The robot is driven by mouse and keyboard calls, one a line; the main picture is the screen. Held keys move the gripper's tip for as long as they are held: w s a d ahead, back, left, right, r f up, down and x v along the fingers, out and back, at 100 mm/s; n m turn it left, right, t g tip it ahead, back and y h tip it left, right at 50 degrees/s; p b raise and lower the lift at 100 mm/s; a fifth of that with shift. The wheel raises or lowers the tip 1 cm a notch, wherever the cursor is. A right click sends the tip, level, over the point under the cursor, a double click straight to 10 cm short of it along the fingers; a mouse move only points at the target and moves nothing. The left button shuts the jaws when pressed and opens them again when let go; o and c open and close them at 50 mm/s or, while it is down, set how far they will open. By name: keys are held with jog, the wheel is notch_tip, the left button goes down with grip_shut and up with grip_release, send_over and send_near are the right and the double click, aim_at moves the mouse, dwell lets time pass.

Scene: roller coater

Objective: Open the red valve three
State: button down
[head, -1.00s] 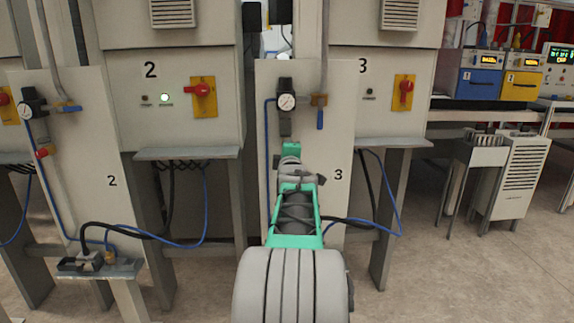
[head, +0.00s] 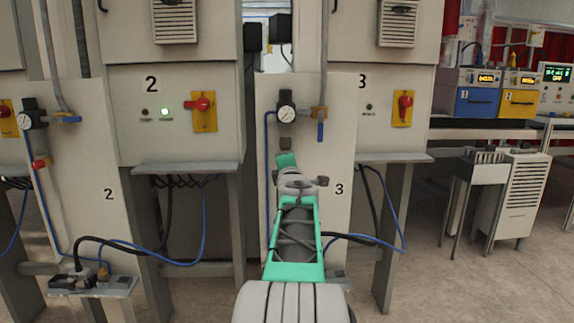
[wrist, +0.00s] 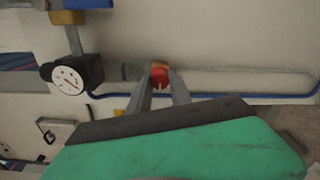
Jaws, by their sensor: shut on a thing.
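The red valve three (wrist: 160,76) shows in the wrist view as a small red knob beside a brass fitting on the pipe. My gripper (wrist: 162,86) has one finger on each side of it and is shut on it. In the head view my gripper (head: 287,159) is in front of panel 3 (head: 342,105), below the pressure gauge (head: 286,114). My arm hides the valve there. The gauge also shows in the wrist view (wrist: 68,80). How far the valve is turned cannot be told.
A blue-handled lever (head: 320,131) hangs right of the gauge. A yellow plate with a red switch (head: 403,105) is on the cabinet behind. Panel 2 (head: 85,130) stands left with its own red valve (head: 41,162). Blue hoses run low; open floor lies right.

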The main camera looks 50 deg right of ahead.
jog(key=c, duration=1.2)
grip_release()
jog(key=shift+o, duration=0.2)
jog(key=v, duration=0.8)
